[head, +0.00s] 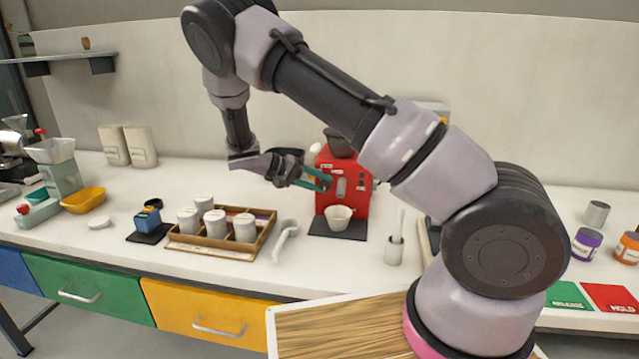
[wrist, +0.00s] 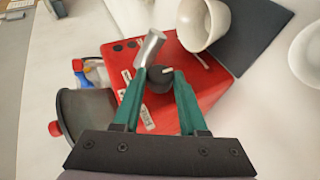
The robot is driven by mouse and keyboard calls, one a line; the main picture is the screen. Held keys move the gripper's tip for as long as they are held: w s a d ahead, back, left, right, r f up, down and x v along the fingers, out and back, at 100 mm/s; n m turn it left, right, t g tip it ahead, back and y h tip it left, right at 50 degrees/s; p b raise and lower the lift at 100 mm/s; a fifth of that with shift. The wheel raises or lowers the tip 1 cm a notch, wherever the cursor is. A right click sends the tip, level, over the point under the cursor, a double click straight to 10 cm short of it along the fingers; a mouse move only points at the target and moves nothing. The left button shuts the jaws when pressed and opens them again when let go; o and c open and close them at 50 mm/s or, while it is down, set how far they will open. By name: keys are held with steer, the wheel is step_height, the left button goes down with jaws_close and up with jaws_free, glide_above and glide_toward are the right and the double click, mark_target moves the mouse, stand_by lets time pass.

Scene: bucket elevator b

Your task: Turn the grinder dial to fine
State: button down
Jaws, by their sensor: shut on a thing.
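The red grinder (head: 359,195) stands at the back of the counter with a dark hopper (head: 340,143) on top. Its dial (wrist: 160,78), a small black knob with a light pointer mark, shows on the red front in the wrist view. My gripper (wrist: 160,74), with green fingers, is shut on the dial, one finger on each side. In the head view my gripper (head: 326,180) reaches the grinder's front from the left, and the dial is hidden there. A metal spout (wrist: 150,46) sits beside the dial.
A white cup (head: 338,216) stands on a dark mat (head: 322,230) below the grinder's front. A wooden tray (head: 184,245) with white jars is at left. A white holder (head: 394,252) with a tool in it stands to the right.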

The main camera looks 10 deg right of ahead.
steer(key=c, duration=0.7)
jaws_free()
steer(key=shift+c, duration=0.2)
steer(key=v, duration=1)
steer(key=shift+a, duration=0.4)
steer(key=shift+r, duration=0.15)
steer(key=s+d+r+m+g+y, duration=0.1)
steer(key=s+d+r+y, duration=0.4)
steer(key=d+r, duration=0.25)
steer(key=s+d+r+m+y, duration=0.1)
steer(key=s+d+r+y, duration=0.45)
steer(key=r, duration=0.35)
steer(key=s+d+r+t+y, duration=0.2)
steer(key=s+r+t, duration=0.1)
steer(key=s+r, duration=0.2)
steer(key=s+d+r+t+y, duration=0.2)
steer(key=s+r+t, duration=0.2)
steer(key=s, duration=0.6)
steer(key=shift+r+t, duration=0.3)
steer(key=shift+r, duration=0.1)
